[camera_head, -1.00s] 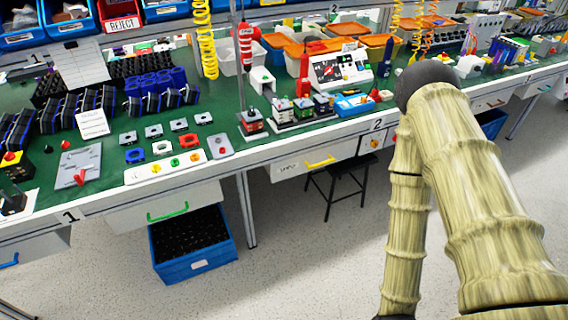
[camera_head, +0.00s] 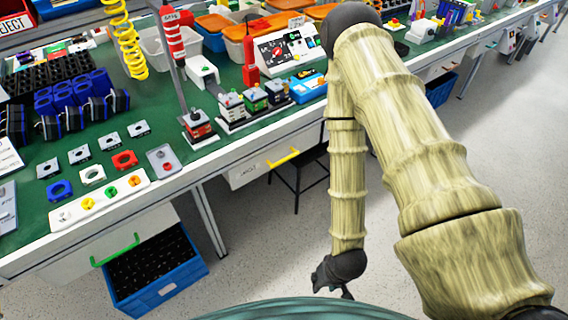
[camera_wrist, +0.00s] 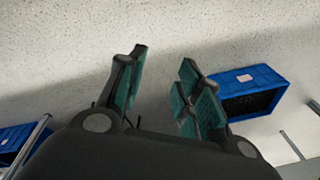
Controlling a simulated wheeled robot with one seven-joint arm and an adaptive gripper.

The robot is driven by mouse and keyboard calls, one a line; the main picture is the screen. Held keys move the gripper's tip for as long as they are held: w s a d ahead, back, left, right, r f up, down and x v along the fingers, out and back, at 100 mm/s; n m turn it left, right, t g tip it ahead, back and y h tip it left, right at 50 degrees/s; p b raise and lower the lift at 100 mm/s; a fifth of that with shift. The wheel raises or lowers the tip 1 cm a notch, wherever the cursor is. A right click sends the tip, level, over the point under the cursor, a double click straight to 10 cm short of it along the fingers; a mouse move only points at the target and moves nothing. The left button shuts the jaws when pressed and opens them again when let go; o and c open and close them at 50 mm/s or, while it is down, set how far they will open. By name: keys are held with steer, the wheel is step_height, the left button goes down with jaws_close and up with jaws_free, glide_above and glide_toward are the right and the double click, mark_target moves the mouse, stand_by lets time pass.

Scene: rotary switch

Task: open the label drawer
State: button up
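A white drawer (camera_head: 247,171) with a yellow handle (camera_head: 283,157) sits under the bench front. Small dark writing shows on its front, too small to read surely. It looks closed. Another white drawer with a green handle (camera_head: 115,250) is farther left. My gripper (camera_head: 340,292) hangs low at the end of my arm, below and to the right of the yellow handle, apart from it. In the wrist view my gripper (camera_wrist: 158,88) has its teal-padded fingers spread, with nothing between them. The wrist view shows floor and blue bins, not the drawers.
A blue bin (camera_head: 160,284) stands on the floor below the green-handled drawer. A dark stool (camera_head: 301,183) stands under the bench behind the yellow-handled drawer. A bench leg (camera_head: 211,220) stands left of it. The green bench top (camera_head: 225,112) is crowded. The floor in front is clear.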

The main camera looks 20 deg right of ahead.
steer(key=w+a+f+m+t+y+b, duration=0.1)
steer(key=w+f+m+t+y+b, duration=0.2)
steer(key=w+b, duration=0.65)
steer(key=m+t+y+b, duration=0.3)
steer(key=m+t+b, duration=0.85)
steer(key=b, duration=1.45)
glide_toward(285, 160)
steer(key=shift+w+a+f+n+t+b, duration=0.15)
steer(key=shift+w+a+n+t+b, duration=0.35)
steer(key=shift+w, duration=1.1)
steer(key=shift+w+a+f+n+t+b, duration=0.2)
steer(key=shift+w+a+t+b, duration=0.4)
steer(key=shift+w, duration=1)
steer(key=shift+w+a+f+n+t+b, duration=0.1)
steer(key=shift+w+a+n+t+b, duration=0.6)
steer(key=shift+w, duration=0.95)
steer(key=shift+a+m+g, duration=0.2)
steer(key=shift+m+g, duration=0.05)
steer(key=shift+g, duration=0.1)
jaws_close()
